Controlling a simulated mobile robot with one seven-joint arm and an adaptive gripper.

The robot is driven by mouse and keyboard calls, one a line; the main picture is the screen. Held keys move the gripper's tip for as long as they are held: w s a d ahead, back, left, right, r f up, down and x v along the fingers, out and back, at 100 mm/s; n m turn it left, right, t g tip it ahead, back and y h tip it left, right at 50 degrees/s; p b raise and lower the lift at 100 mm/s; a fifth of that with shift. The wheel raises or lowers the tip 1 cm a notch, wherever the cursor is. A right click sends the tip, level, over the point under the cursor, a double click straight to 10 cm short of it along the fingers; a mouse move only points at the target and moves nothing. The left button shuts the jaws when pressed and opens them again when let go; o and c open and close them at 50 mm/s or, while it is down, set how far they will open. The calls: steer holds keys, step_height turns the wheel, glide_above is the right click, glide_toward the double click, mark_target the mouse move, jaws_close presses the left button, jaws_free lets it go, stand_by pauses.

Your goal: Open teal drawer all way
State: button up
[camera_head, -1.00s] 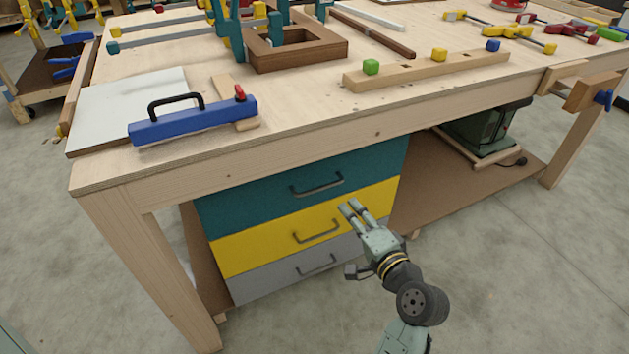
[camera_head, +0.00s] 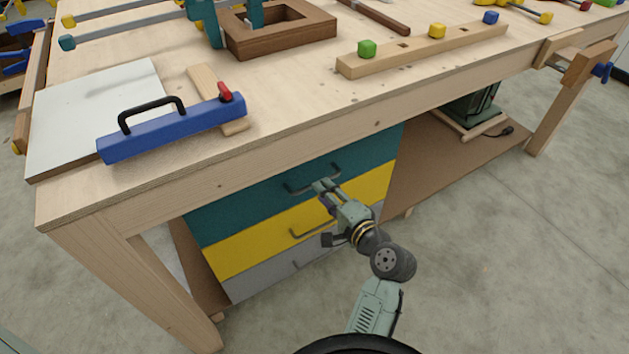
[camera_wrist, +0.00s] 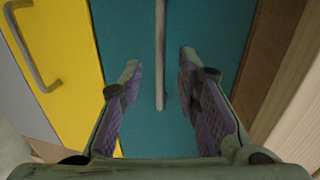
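The teal drawer (camera_head: 240,205) is the top one of the stack under the workbench, and its front looks flush with the drawers below. Its grey bar handle (camera_head: 300,188) is partly hidden by my gripper (camera_head: 324,185) in the head view. In the wrist view, my gripper (camera_wrist: 160,92) is open, its purple-padded fingers spread wide. The teal front (camera_wrist: 215,35) fills the middle there. The teal drawer's handle (camera_wrist: 160,55) runs down between the lines of the two fingers; I cannot tell how far past the tips it lies.
The yellow drawer (camera_head: 235,250) and grey drawer (camera_head: 255,278) lie below. The yellow drawer's handle (camera_wrist: 30,45) is left in the wrist view. The bench's wooden edge (camera_head: 270,150) overhangs the drawers. Floor in front is clear.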

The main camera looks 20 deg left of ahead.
steer(key=shift+p+x, duration=0.3)
steer(key=shift+x, duration=2.35)
steer(key=shift+c, duration=0.6)
jaws_close()
